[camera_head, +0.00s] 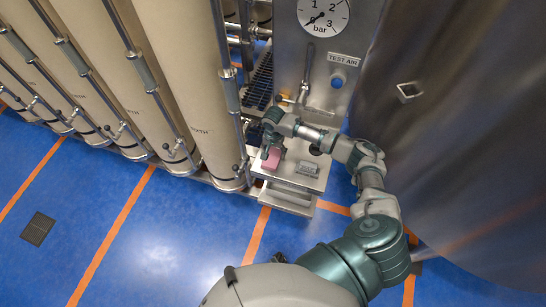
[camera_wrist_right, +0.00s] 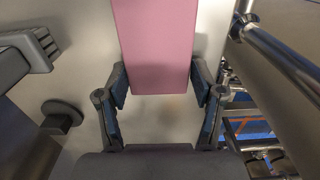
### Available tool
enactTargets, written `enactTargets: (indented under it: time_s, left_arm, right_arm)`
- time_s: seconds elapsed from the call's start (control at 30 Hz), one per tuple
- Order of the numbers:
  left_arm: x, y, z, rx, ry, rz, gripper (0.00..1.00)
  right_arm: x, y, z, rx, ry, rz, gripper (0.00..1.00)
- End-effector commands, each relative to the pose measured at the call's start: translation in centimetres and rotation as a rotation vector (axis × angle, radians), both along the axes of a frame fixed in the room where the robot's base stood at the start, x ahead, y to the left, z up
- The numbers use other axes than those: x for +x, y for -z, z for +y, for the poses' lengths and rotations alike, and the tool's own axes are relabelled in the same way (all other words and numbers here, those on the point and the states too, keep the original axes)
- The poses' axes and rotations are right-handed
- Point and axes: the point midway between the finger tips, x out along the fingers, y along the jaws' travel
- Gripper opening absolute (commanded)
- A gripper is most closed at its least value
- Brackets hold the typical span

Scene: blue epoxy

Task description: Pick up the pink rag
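The pink rag (camera_head: 272,159) is a flat folded rectangle lying on a small metal shelf (camera_head: 285,186) below the gauge panel. In the right wrist view the pink rag (camera_wrist_right: 155,45) fills the upper middle, and its near end lies between my fingertips. My right gripper (camera_head: 271,148) is over the shelf at the rag, pointing down. In its wrist view the right gripper (camera_wrist_right: 158,80) is open, one finger at each side of the rag's near end. I cannot tell whether the fingers touch it. My left gripper is not in view.
A grey block (camera_head: 308,168) and a dark round knob (camera_head: 315,149) are to the rag's right. Tall beige filter columns (camera_head: 195,90) with metal pipes stand close on the left. A large steel tank (camera_head: 450,130) fills the right. The blue floor (camera_head: 165,235) is open at lower left.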

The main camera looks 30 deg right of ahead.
Motion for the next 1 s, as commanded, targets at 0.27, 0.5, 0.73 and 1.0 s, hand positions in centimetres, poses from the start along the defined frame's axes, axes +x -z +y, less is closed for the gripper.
enactTargets:
  time_s: [0.27, 0.5, 0.73, 1.0]
  left_arm:
    - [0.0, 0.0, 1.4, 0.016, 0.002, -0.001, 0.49]
    - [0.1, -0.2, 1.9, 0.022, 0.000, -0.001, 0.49]
    - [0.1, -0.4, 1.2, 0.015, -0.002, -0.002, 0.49]
    - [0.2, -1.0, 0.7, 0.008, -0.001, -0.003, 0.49]
  right_arm:
    - [0.0, 0.1, -0.1, 0.002, -0.001, 0.001, 0.43]
    - [0.0, -1.0, -0.3, 0.004, -0.002, 0.000, 0.43]
    - [-0.4, -3.6, 0.1, 0.005, -0.003, 0.002, 0.43]
    - [-5.4, -4.3, 4.8, 0.004, -0.008, 0.000, 0.43]
